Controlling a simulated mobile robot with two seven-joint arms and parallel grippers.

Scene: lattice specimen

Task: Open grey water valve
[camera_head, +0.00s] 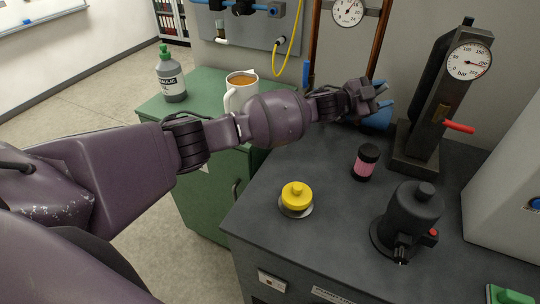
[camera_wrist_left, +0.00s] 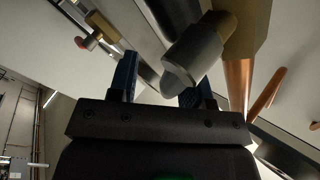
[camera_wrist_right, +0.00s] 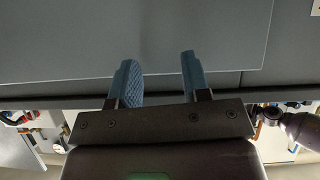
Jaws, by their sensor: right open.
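A grey, round-ended fitting (camera_wrist_left: 192,55) on a brass-coloured pipe part shows close up in the left wrist view; it may be the grey water valve, but I cannot be sure. It lies ahead of my left gripper (camera_wrist_left: 157,78), overlapping the right finger in the picture; I cannot tell whether they touch. The blue fingers are wide apart with nothing held. In the head view my left gripper (camera_head: 380,96) reaches to the back of the dark bench, hiding what lies behind it. My right gripper (camera_wrist_right: 156,75) is open and empty, facing a plain grey surface in the right wrist view.
On the dark bench (camera_head: 330,225) stand a yellow-capped piece (camera_head: 296,197), a pink jar (camera_head: 366,163), a black cylinder (camera_head: 411,220) and a press with gauge (camera_head: 430,110). Copper pipes (camera_head: 376,45) run up the wall.

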